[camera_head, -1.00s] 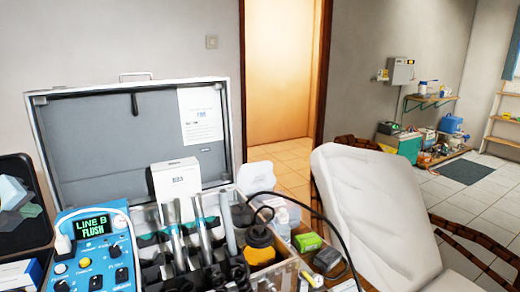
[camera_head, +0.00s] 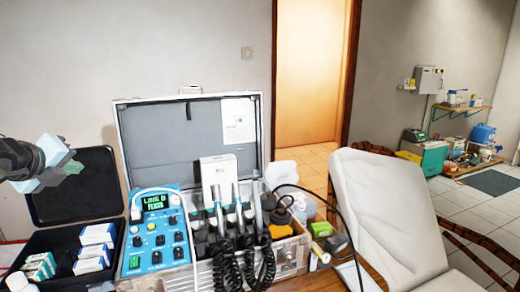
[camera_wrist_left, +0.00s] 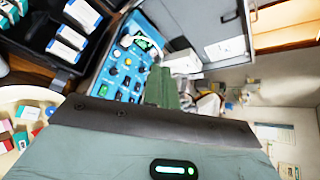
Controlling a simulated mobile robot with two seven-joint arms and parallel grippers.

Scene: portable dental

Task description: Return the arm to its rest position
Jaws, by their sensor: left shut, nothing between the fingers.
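My left gripper (camera_head: 66,162) is at the left edge of the head view, raised above an open black case (camera_head: 77,204). Its fingers are pale grey-green, shut and empty, and it touches nothing that I can see. In the left wrist view its grey-green fingers (camera_wrist_left: 163,88) point toward the blue control unit (camera_wrist_left: 125,70). That unit also shows in the head view (camera_head: 156,236), with a green display. My right gripper is not in view.
An open silver case (camera_head: 190,147) with dental handpieces (camera_head: 236,208) and a white box (camera_head: 218,172) stands in the middle. A black cable (camera_head: 350,245) loops to its right. A pale reclined chair (camera_head: 390,215) stands at the right. Air above the cases looks clear.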

